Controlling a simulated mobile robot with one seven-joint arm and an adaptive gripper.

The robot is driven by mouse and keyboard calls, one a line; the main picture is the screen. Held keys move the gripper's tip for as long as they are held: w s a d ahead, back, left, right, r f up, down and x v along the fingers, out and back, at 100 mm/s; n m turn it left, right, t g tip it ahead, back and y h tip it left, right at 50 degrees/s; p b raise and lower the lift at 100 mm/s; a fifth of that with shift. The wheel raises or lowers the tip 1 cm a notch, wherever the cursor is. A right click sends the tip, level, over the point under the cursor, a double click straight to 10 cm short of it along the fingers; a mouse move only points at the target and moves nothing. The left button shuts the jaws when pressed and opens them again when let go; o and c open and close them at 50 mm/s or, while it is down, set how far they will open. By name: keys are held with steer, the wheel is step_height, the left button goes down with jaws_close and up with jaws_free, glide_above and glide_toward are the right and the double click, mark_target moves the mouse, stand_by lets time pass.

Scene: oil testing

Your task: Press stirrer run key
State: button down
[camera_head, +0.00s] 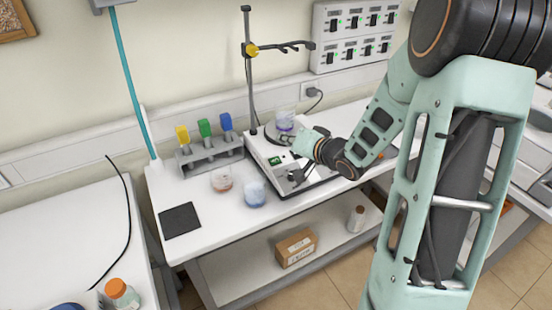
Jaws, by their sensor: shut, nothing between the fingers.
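The stirrer (262,151) is a white box with a dark front edge, standing on the white bench. A green lit display (275,161) shows on its top face. A beaker (285,119) with purple contents stands on its round plate at the back. The run key cannot be made out; my gripper and wrist cover part of the panel. I cannot tell whether the fingertips touch it.
A stand (247,70) with a yellow clamp rises behind the stirrer. Two beakers, one pinkish (221,180) and one blue (254,195), stand to its left. A rack (210,154) holds yellow, green and blue items. A black mat (181,221) lies at the bench's left. A box (295,247) sits below.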

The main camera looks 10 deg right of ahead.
mark_target(275, 161)
steer(key=shift+f, duration=0.15)
steer(key=f+b, duration=0.2)
steer(key=w+f+b, duration=0.1)
steer(key=f+b, duration=0.1)
steer(key=b, duration=0.1)
steer(key=w+f+b, duration=0.1)
steer(key=f+b, duration=0.1)
steer(key=f, duration=0.1)
steer(key=shift+w+a+b, duration=0.2)
steer(key=shift+a+b, duration=0.15)
steer(key=shift+a, duration=0.05)
steer(key=shift+w+f, duration=0.25)
steer(key=shift+f, duration=0.25)
steer(key=shift+f+b, duration=0.15)
steer(key=shift+b, duration=0.2)
stand_by(0.5)
steer(key=shift+w+a+f, duration=0.1)
steer(key=shift+w+f, duration=0.05)
steer(key=shift+f, duration=0.1)
steer(key=shift+w+f+b, duration=0.1)
steer(key=shift+f+b, duration=0.2)
steer(key=shift+f, duration=0.1)
stand_by(0.6)
steer(key=shift+r, duration=0.15)
steer(key=shift+s+r+p, duration=0.3)
steer(key=shift+r+p, duration=0.35)
steer(key=shift+p, duration=0.25)
steer(key=shift+r, duration=0.1)
